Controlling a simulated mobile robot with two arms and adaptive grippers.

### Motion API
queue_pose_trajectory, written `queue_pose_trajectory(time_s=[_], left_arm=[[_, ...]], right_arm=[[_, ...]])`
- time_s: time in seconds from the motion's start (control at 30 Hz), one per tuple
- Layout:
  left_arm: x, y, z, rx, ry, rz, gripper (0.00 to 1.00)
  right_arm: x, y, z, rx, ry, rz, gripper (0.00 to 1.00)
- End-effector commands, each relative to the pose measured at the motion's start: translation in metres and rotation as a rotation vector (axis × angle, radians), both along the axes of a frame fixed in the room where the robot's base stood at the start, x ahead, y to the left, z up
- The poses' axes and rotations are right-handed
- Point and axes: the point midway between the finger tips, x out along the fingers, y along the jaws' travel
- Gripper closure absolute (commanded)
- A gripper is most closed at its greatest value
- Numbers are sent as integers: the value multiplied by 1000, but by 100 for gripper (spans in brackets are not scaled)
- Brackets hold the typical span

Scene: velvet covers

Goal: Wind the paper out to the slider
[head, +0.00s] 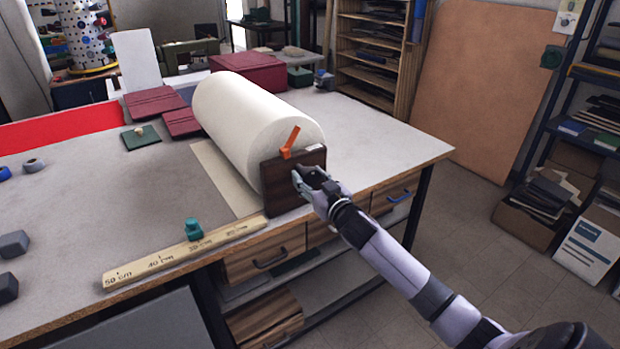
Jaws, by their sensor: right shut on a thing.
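A large cream paper roll (250,115) lies in a holder with a dark wooden end board (285,190) at the table's front edge. A short strip of paper (225,178) lies flat on the table to the left of the roll. A wooden ruler (150,265) marked in centimetres runs along the front edge. My right gripper (304,180) is shut at the outer face of the end board, on what seems the roll's crank handle, mostly hidden by the fingers. My left gripper is not in view.
An orange lever (290,142) stands tilted on top of the end board. Dark red covers (155,102), a green pad with a knob (140,136) and grey blocks (14,244) lie on the table.

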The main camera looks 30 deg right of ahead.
Motion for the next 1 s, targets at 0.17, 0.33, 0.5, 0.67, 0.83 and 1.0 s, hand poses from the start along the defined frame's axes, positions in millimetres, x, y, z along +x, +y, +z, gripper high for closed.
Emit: queue_pose_trajectory(time_s=[0.17, 0.33, 0.5, 0.67, 0.83, 1.0], left_arm=[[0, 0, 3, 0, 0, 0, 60], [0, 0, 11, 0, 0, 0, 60], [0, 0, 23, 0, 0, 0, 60], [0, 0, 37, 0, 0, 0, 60], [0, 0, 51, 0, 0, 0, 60], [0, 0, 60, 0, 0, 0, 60]], right_arm=[[0, 0, 1, 21, 0, 1, 100], [0, 0, 2, 86, -1, 0, 100], [0, 0, 3, 206, 1, -1, 100], [0, 0, 4, 351, 1, -1, 100], [0, 0, 4, 511, 0, 0, 100], [0, 0, 3, 664, -1, -2, 100]])
